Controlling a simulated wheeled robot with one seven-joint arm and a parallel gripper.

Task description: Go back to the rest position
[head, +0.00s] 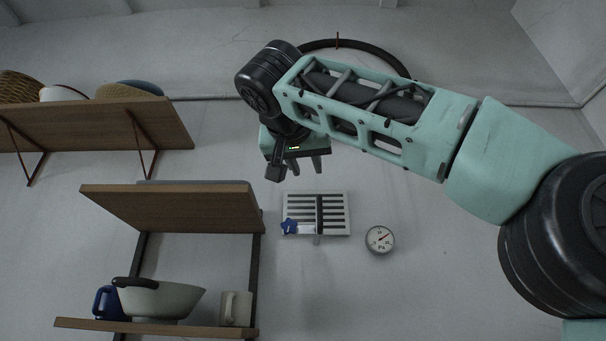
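My arm reaches in from the right edge of the head view and bends at a dark joint near the upper middle. My gripper (296,170) hangs below that joint with its fingers pointing down. Its fingers look spread apart, with nothing visible between them. It shows above the white vent grille in the picture and does not appear to touch anything. The demijohns are not clearly seen in this view.
A wooden shelf (170,207) is left of my gripper, and another shelf (110,126) holds baskets above it. A lower shelf (160,328) carries a bowl (165,302), a blue mug (107,303) and a pale mug (236,309). A vent grille (338,213) and a round gauge (380,240) are on the wall.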

